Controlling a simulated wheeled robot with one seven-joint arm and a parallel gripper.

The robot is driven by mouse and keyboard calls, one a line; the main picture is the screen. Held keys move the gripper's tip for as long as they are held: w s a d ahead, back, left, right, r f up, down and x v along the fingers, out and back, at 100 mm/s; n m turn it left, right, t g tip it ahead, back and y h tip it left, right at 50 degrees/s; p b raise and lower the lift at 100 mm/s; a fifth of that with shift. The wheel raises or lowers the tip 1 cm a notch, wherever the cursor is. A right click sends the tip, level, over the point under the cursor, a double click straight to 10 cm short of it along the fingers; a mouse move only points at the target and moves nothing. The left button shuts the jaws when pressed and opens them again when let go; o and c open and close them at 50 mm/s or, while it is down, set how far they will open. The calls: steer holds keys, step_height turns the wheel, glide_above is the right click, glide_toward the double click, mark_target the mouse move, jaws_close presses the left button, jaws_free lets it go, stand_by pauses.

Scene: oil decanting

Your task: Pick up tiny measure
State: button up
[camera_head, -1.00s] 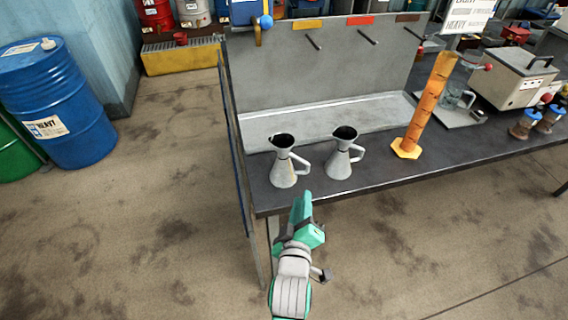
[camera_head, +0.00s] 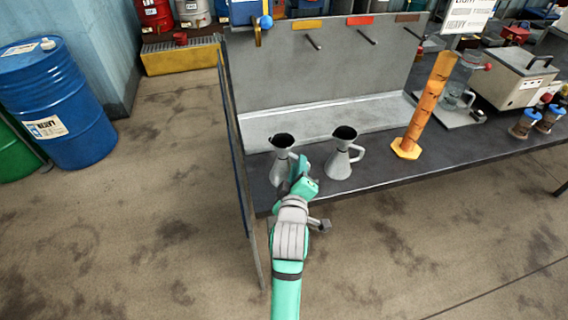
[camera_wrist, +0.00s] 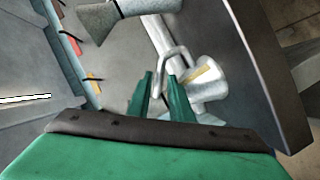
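Two grey metal cone-shaped measures with side handles stand upright on the dark bench; they look alike in size, and I cannot tell which is the tiny one. The left measure (camera_head: 281,161) is partly hidden by my gripper (camera_head: 301,166), which is at its handle side. The right measure (camera_head: 342,158) stands apart, to the right. In the wrist view, my gripper (camera_wrist: 160,76) has its green fingers a little apart, with the near measure (camera_wrist: 207,82) and its handle just beyond and right of the tips. I cannot tell whether the handle lies between them.
An orange cylinder (camera_head: 427,105) stands on the bench (camera_head: 385,177) right of the measures. A glass jar (camera_head: 458,83) and a grey box machine (camera_head: 515,77) are farther right. A grey back panel (camera_head: 330,65) with pegs rises behind. A thin upright panel (camera_head: 236,150) edges the bench's left end.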

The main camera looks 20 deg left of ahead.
steer(key=shift+x, duration=1.95)
steer(key=shift+c, duration=0.5)
jaws_close()
steer(key=shift+r, duration=0.2)
